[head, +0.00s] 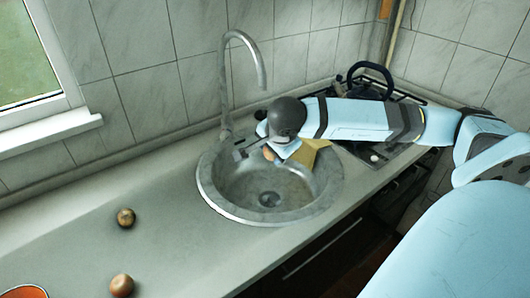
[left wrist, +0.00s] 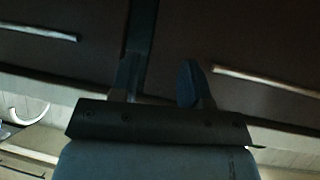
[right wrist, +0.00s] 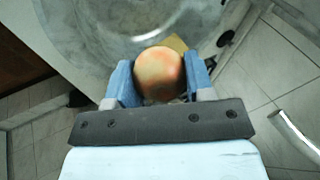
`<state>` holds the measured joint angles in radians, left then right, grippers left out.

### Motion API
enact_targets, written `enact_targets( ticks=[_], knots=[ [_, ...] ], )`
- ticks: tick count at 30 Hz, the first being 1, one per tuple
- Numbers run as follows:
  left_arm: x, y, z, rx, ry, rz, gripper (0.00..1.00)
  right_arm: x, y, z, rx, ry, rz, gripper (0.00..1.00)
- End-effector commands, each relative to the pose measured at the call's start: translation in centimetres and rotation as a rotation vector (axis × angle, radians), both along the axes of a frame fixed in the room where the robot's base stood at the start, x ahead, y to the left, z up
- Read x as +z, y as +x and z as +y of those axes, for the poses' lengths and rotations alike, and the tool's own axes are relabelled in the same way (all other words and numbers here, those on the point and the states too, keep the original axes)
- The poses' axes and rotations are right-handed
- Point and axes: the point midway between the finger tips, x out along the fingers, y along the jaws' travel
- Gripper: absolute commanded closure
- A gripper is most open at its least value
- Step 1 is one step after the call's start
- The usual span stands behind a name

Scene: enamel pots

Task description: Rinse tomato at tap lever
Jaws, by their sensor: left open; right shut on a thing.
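The tomato (right wrist: 158,73), round and pale orange-red, is between the two blue fingers of my right gripper (right wrist: 160,82), which is shut on it. In the head view my right gripper reaches in from the right over the round metal sink (head: 218,193), and a small part of the tomato (head: 269,154) shows. The tall curved tap (head: 225,90) stands at the sink's back left, with its spout end near my right wrist. The tap lever cannot be made out clearly. My left gripper (left wrist: 160,85) is open and empty, facing dark cabinet fronts in the left wrist view.
A yellowish flat item (head: 316,150) lies at the sink's right rim. Two brownish round items, one (head: 125,217) behind the other (head: 122,285), and an orange-rimmed bowl (head: 25,291) stand on the left counter (head: 190,240). A dark kettle (head: 370,78) stands on the stove at right.

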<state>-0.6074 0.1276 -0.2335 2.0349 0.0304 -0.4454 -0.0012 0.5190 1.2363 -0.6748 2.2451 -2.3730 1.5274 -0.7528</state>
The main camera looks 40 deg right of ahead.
Motion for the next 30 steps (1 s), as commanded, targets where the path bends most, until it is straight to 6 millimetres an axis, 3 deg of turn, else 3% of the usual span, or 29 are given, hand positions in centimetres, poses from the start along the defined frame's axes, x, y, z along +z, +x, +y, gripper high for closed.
enact_targets(
  ticks=[8, 30],
  knots=[
    [0.0, 0.0, -0.1, 0.002, -0.003, 0.003, 0.57, 0.1, 0.5, -0.7, 0.038, -0.006, -0.012, 0.76],
    [0.6, -0.2, 0.1, -0.007, 0.011, -0.004, 0.57, -1.3, 6.7, -3.9, 0.035, -0.005, -0.012, 0.76]
  ],
)
